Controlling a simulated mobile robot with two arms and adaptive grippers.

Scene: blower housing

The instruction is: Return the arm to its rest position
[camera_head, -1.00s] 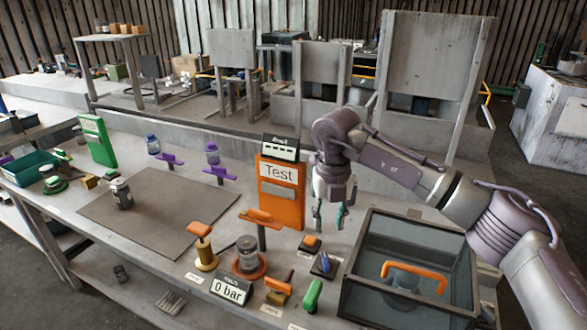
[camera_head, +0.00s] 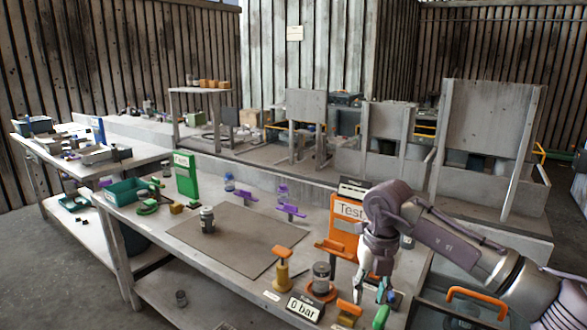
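My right arm comes in from the lower right edge and reaches over the front right of the workbench (camera_head: 195,255). Its purple-grey gripper (camera_head: 371,285) points down beside the orange Test stand (camera_head: 343,232), in front of its right part. The two fingers are apart, and I see nothing held between them. The fingertips hang close to the small parts at the bench front; whether they touch anything cannot be told. My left arm and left gripper do not show.
A glass-walled tank with an orange handle (camera_head: 478,296) stands under my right forearm. Left of the gripper are a grey cylinder on an orange base (camera_head: 321,278), an orange-topped brass post (camera_head: 282,270) and a 0 bar display (camera_head: 304,308). The brown mat (camera_head: 240,240) is mostly clear.

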